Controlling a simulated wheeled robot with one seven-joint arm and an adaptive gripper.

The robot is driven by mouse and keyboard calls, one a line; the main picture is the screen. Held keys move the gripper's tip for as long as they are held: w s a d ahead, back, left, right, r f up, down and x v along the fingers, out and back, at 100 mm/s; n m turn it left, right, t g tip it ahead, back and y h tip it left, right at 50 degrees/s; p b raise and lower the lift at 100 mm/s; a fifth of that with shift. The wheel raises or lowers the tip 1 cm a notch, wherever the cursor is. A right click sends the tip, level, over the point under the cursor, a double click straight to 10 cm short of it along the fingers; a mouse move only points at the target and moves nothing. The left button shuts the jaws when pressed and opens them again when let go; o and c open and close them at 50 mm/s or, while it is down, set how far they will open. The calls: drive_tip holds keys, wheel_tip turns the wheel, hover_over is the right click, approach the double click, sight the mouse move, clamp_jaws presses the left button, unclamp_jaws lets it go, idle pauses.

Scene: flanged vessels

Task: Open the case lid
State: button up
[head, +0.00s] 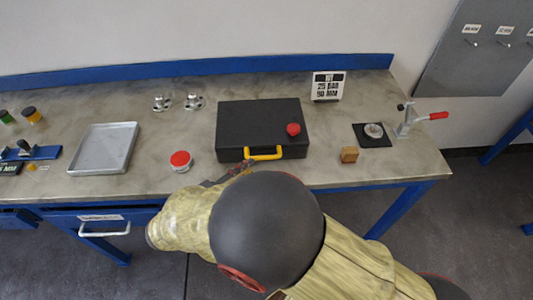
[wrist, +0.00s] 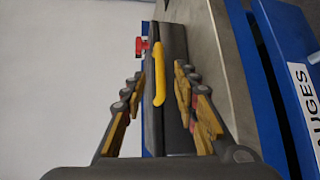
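The black case (head: 258,118) lies closed on the workbench, with a yellow handle (head: 264,153) on its front side and a red knob-like piece (head: 293,129) on its lid. In the wrist view the case (wrist: 178,45) is seen from the front, with the yellow handle (wrist: 159,73) between my fingers in the picture. My gripper (wrist: 158,95) is open, its two padded fingers spread on either side of the handle and not visibly touching it. In the head view my arm largely hides my gripper (head: 238,170), which is at the case's front edge.
A red-topped round container (head: 181,161) stands left of the case, near a grey tray (head: 105,147). A wooden block (head: 349,155), a black pad (head: 373,135) and a red-handled clamp (head: 410,122) are on the right. A sign (head: 328,86) and metal fittings (head: 193,101) stand behind.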

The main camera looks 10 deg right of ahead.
drive_tip(key=shift+w+a+f, duration=0.2)
drive_tip(key=shift+a, duration=0.1)
drive_tip(key=b+x, duration=0.2)
drive_tip(key=x, duration=0.5)
drive_tip(key=shift+w+d+r, duration=0.1)
drive_tip(key=shift+w+d, duration=0.15)
drive_tip(key=shift+c, duration=1.2)
clamp_jaws()
